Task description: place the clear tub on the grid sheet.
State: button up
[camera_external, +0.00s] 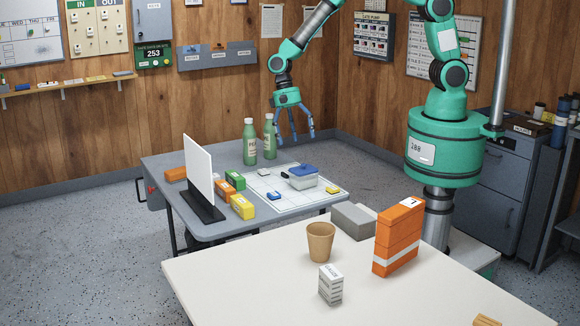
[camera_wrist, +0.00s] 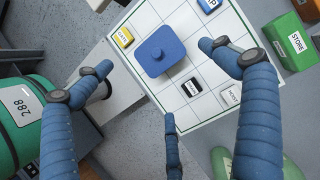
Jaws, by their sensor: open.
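The clear tub (camera_external: 303,183) with a blue lid (camera_external: 303,170) stands upright on the white grid sheet (camera_external: 300,201), toward its right side. In the wrist view the blue lid (camera_wrist: 161,51) hides most of the tub, and the grid sheet (camera_wrist: 205,106) spreads around it. My gripper (camera_external: 295,139) is open and empty above the sheet, apart from the tub. Its blue fingers (camera_wrist: 160,78) also show in the wrist view, spread around the lid without touching it.
Small labelled blocks lie on the sheet, including a yellow one (camera_external: 333,191) and a blue one (camera_external: 273,195). Two green bottles (camera_external: 250,143) stand behind it. Green and yellow boxes (camera_external: 242,207) and a white upright panel (camera_external: 198,170) line its left. A pale table (camera_external: 240,275) is in front.

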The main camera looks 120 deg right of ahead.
jog(key=s+a+r+n+t+h, duration=0.1)
jog(key=s+a+r+n, duration=0.25)
jog(key=r, duration=0.55)
jog(key=s+a+r+n+h, duration=0.1)
jog(key=s+a+r+n, duration=0.1)
jog(key=a+r, duration=0.45)
jog(key=s+a+r+n+t+h, duration=0.1)
jog(key=s+a+r+n, duration=0.15)
jog(key=r, duration=0.75)
jog(key=s+a+r+n+t, duration=0.1)
jog(key=s+a+r+n, duration=0.2)
jog(key=s, duration=0.4)
jog(key=s+a+r+n+t+h, duration=0.1)
jog(key=s+a+r+n, duration=0.1)
jog(key=s+r, duration=0.3)
jog(key=s+a+r+n+t, duration=0.2)
jog(key=s+a+r+n, duration=0.1)
jog(key=s, duration=0.6)
jog(key=shift+s+a+r+n, duration=0.25)
jog(key=shift+r+n, duration=0.2)
jog(key=shift+n, duration=0.25)
